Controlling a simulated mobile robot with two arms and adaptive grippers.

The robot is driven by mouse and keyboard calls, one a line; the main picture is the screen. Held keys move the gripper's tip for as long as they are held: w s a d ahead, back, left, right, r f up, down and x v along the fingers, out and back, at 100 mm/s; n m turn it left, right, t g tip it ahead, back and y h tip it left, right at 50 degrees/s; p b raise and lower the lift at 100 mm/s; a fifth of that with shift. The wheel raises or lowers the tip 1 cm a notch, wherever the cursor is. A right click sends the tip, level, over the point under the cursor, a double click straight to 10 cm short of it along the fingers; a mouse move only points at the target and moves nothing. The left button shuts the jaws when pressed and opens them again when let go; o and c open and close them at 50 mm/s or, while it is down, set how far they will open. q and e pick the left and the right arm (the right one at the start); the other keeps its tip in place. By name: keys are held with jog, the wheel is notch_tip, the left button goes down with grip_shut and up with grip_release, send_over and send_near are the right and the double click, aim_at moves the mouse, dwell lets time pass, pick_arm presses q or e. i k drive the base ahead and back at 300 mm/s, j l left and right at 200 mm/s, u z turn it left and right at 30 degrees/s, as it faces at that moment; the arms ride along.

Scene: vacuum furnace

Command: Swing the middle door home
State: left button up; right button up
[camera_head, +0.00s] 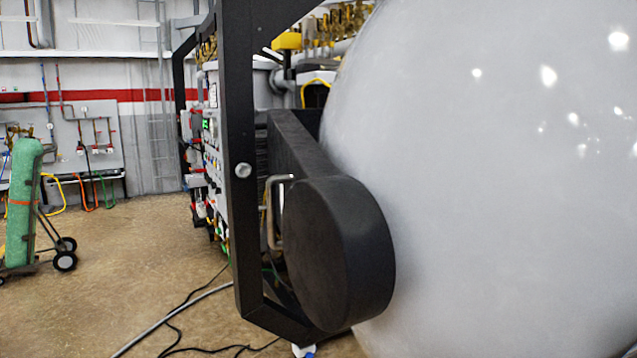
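A large, glossy, pale grey domed shape (500,180) fills the right half of the head view. It looks like the rounded outer face of a furnace door, very close to me. A thick black hinge arm (298,145) with a round black end (345,250) meets its left side. I cannot tell from this view whether it is the middle door or how far open it stands. Its edges run out of the picture at the top, right and bottom. Neither of my grippers is in view.
A black metal frame (238,130) stands left of the hinge arm, with a control panel (210,135) behind it. Cables (175,320) lie on the floor. A green cylinder (22,205) on a wheeled cart stands far left. The brown floor (130,255) between is mostly clear.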

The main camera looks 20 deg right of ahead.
aim_at(463, 184)
jog(key=i+j+z, duration=0.65)
jog(key=k+l+z, duration=0.1)
jog(key=z, duration=0.55)
